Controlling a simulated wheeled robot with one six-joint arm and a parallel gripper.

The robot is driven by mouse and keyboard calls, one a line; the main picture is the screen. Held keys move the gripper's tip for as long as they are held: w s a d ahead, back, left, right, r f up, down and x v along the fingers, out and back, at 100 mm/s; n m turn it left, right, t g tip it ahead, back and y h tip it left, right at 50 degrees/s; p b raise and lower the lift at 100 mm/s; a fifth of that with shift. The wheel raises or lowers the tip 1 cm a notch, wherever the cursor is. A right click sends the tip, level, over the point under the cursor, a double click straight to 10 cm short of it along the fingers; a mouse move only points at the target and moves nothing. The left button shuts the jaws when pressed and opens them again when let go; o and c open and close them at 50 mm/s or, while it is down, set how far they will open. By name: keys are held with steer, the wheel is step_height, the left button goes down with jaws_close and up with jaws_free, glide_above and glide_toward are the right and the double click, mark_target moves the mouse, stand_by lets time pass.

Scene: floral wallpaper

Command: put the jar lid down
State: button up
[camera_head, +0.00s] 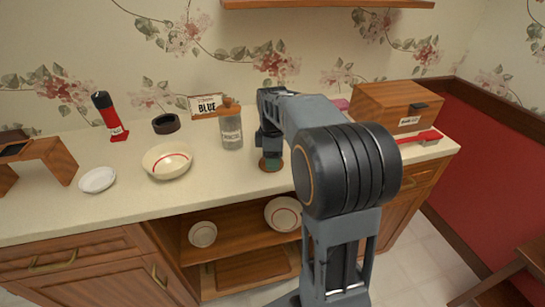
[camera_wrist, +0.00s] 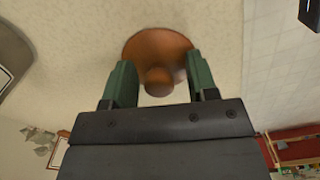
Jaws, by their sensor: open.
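The jar lid (camera_wrist: 157,48) is a round, orange-brown wooden disc with a ball knob, seen from above against the cream countertop in the wrist view. My gripper (camera_wrist: 160,80) is open, with its green fingers on either side of the knob and gaps between. In the head view, my gripper (camera_head: 270,154) points down near the counter's front edge, and the lid (camera_head: 270,166) shows as a brown patch beneath it, partly hidden. The lid appears to lie on the counter.
A wooden box (camera_head: 395,104) and red-handled item (camera_head: 420,137) are at right. Plates sit on an open shelf below.

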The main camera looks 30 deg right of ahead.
step_height(320, 180, up, 11)
steer(key=p, duration=0.3)
steer(key=s+a+f+m+t, duration=0.1)
steer(key=s+a+f+m, duration=0.4)
steer(key=s, duration=0.3)
steer(key=s+a+f+m+t, duration=0.2)
steer(key=s+a+f+m, duration=0.2)
steer(key=s+f+m, duration=0.2)
steer(key=shift+s+a+f+m, duration=0.15)
steer(key=shift+s+a+m, duration=0.2)
steer(key=shift+s+m, duration=0.55)
steer(key=shift+w, duration=0.1)
step_height(320, 180, up, 11)
steer(key=p, duration=0.9)
steer(key=shift+s+a+t, duration=0.15)
steer(key=shift+s+t, duration=0.05)
steer(key=shift+t, duration=0.1)
